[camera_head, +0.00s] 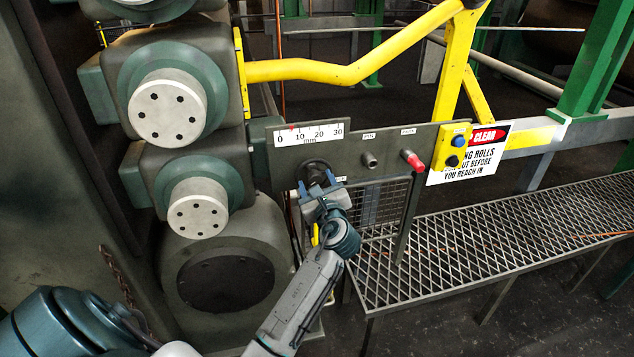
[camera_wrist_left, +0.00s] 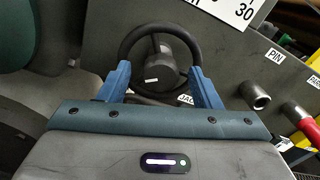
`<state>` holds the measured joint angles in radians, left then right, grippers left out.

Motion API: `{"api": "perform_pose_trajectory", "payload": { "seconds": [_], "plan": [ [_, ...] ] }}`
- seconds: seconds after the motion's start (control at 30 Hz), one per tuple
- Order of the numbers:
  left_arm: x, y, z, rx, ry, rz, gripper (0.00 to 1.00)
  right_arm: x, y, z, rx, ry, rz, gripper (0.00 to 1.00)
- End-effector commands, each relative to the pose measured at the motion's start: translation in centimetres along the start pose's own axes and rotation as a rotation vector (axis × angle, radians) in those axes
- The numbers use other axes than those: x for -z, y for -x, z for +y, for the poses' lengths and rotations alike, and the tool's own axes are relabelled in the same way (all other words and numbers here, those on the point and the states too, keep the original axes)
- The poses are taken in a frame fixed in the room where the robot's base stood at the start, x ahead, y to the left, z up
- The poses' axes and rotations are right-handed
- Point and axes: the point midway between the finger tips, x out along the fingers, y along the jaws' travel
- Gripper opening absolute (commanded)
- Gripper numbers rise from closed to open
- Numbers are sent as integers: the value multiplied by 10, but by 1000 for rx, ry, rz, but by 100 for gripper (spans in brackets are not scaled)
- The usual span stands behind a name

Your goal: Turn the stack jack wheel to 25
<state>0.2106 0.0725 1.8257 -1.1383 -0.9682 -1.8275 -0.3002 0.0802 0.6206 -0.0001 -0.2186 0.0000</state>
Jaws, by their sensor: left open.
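The black jack wheel (camera_head: 316,166) sits on the grey panel, below a white scale (camera_head: 310,134) marked 0 to 30 mm. A small red pointer (camera_head: 292,127) stands at the scale's top edge, between 0 and 10. My left gripper (camera_head: 317,183) is open at the wheel, its blue fingers pointing at the panel. In the left wrist view the wheel's rim and hub (camera_wrist_left: 161,70) show between the two spread fingers. Whether the fingers touch the rim I cannot tell. The scale's 30 end (camera_wrist_left: 240,8) shows at the top there. My right gripper is not in view.
Right of the wheel a grey pin socket (camera_head: 369,159) and a red-tipped knob (camera_head: 413,160) stick out of the panel. Blue and black buttons sit on a yellow box (camera_head: 454,148). Rolls with white end caps (camera_head: 198,209) stand left. A grated walkway (camera_head: 500,235) runs right.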

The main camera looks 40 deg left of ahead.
Motion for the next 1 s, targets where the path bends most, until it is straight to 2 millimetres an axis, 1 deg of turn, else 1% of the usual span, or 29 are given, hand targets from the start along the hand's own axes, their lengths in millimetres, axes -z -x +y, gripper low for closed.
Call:
{"api": "perform_pose_trajectory", "payload": {
  "seconds": [0.13,0.17,0.3,0.37,0.4,0.67,0.87,1.0],
  "plan": [
    [0,0,0,0,0,0,58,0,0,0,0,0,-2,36],
    [0,0,0,0,0,0,56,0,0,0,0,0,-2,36],
    [0,0,0,0,0,0,28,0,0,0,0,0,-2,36],
    [0,0,0,0,0,0,17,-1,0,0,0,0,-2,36],
    [0,0,0,0,0,0,13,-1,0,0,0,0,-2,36],
    [0,0,0,0,29,0,13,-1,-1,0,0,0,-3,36],
    [0,0,0,-1,127,-1,13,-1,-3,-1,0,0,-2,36],
    [1,0,1,-1,230,-2,13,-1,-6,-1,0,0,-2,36]
  ]
}}
